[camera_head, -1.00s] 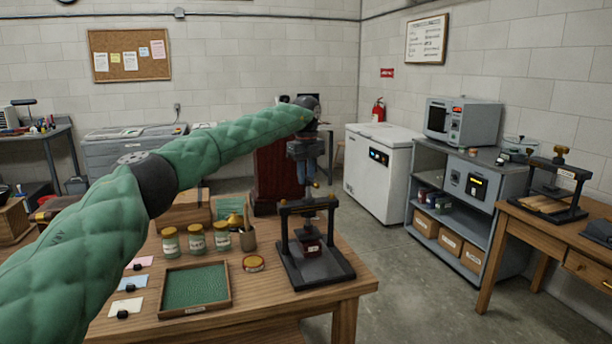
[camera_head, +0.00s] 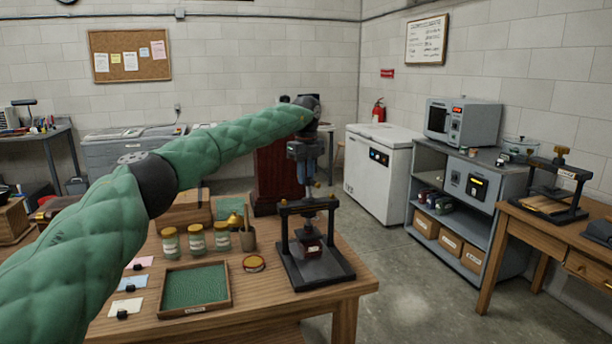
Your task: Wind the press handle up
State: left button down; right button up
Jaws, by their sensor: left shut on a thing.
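The black press (camera_head: 318,273) stands upright on the wooden table, with a flat base, two posts and a crossbar. A dark block with a pale label sits between its posts. My left arm reaches in from the left in a green padded sleeve. My left gripper (camera_head: 306,180) points down just above the crossbar and is shut on the press handle (camera_head: 316,184). Only a small brass-coloured end of the handle shows; the jaws hide most of it. My right gripper is out of view.
Several jars (camera_head: 196,238), a green-lined tray (camera_head: 195,289) and a round tin (camera_head: 254,264) stand left of the press on the table (camera_head: 260,307). A second press (camera_head: 556,185) stands on the right-hand desk. Open floor lies between the tables.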

pick_arm(q)
jog(key=shift+d, duration=0.1)
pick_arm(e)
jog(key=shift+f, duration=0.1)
pick_arm(q)
jog(key=c, duration=1.4)
grip_release()
jog(key=shift+o, duration=0.7)
notch_tip(320, 180, up, 6)
jog(key=shift+r+b, duration=0.2)
jog(key=shift+b, duration=0.2)
jog(key=shift+r, duration=0.65)
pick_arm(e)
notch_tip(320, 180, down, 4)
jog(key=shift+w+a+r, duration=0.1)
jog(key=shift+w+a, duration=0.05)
